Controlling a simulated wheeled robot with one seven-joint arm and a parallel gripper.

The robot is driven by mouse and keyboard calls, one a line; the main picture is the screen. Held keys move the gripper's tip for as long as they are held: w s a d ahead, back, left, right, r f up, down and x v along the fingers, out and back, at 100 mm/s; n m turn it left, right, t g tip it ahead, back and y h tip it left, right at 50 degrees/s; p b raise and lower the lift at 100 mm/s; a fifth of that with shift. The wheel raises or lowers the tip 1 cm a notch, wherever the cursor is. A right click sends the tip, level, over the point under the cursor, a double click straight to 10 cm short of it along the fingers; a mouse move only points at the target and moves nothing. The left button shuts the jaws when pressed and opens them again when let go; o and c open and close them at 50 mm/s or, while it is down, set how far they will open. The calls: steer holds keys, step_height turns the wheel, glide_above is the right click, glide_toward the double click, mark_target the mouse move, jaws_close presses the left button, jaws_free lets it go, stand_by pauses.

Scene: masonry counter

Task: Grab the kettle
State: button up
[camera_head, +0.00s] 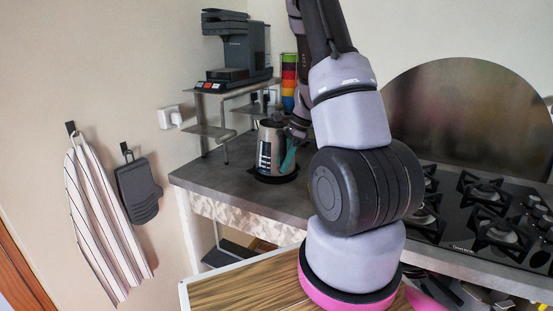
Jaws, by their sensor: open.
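The kettle (270,150) is silver with a dark base and a dark, clear-marked window on its side. It stands upright on the grey counter (213,181), below the small metal shelf. My gripper (291,150) is at the kettle's right side, with a teal finger against or just in front of it. The jaws are open. My arm hides part of the gripper, and I cannot tell whether the kettle's handle lies between the fingers.
A coffee machine (240,50) stands on the metal shelf (207,131) above and left of the kettle. A stack of coloured items (289,80) is behind. A gas hob (484,215) is at right. A striped towel (103,217) and grey mitt (138,190) hang at left.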

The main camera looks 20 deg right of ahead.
jaws_close()
steer(key=shift+w+r, duration=0.1)
steer(key=shift+w, duration=0.05)
stand_by(1.1)
